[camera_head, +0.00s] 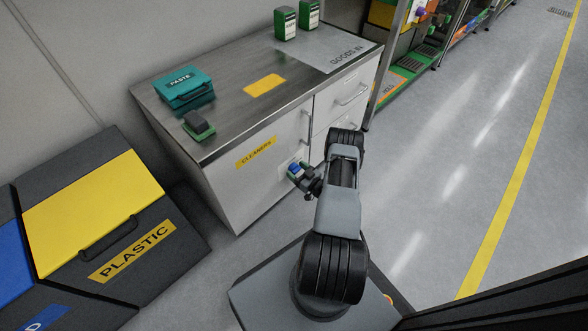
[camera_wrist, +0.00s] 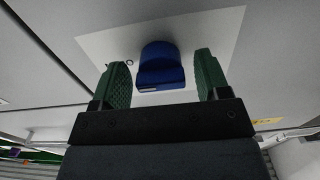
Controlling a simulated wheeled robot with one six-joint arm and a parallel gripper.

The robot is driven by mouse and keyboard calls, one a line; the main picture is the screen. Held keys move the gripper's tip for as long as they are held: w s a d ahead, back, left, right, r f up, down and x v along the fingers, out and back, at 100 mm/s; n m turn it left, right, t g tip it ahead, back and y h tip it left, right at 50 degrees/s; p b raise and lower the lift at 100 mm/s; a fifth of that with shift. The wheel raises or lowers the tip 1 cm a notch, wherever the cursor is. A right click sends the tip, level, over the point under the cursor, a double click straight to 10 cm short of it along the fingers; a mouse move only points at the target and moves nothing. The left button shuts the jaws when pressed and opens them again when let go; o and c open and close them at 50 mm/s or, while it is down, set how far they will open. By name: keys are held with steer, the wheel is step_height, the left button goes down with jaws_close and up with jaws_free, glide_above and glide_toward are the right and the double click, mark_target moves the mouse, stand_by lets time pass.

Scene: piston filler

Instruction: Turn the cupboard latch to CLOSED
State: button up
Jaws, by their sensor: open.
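The cupboard latch is a blue knob (camera_wrist: 160,66) on a pale plate (camera_wrist: 215,32) on the cupboard front. My gripper (camera_wrist: 160,78) is open, with its green fingers on either side of the blue knob and a gap showing at each side. In the head view my gripper (camera_head: 300,170) is at the cupboard front, right of the CLEANERS label (camera_head: 256,152), and the blue latch (camera_head: 295,168) shows between the fingers. Any latch marking under the gripper is hidden, so I cannot read its setting.
The steel worktop (camera_head: 230,113) carries a teal PASTE box (camera_head: 184,86), a dark block on a green base (camera_head: 198,126) and two green-and-white containers (camera_head: 286,24). Drawers with a handle (camera_head: 352,94) are right of the latch. A PLASTIC bin (camera_head: 90,215) stands left; open floor (camera_head: 450,150) lies right.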

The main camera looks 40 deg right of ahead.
steer(key=shift+w, duration=0.1)
steer(key=shift+c, duration=0.4)
steer(key=c, duration=1.1)
steer(key=shift+a, duration=0.1)
steer(key=shift+c, duration=0.2)
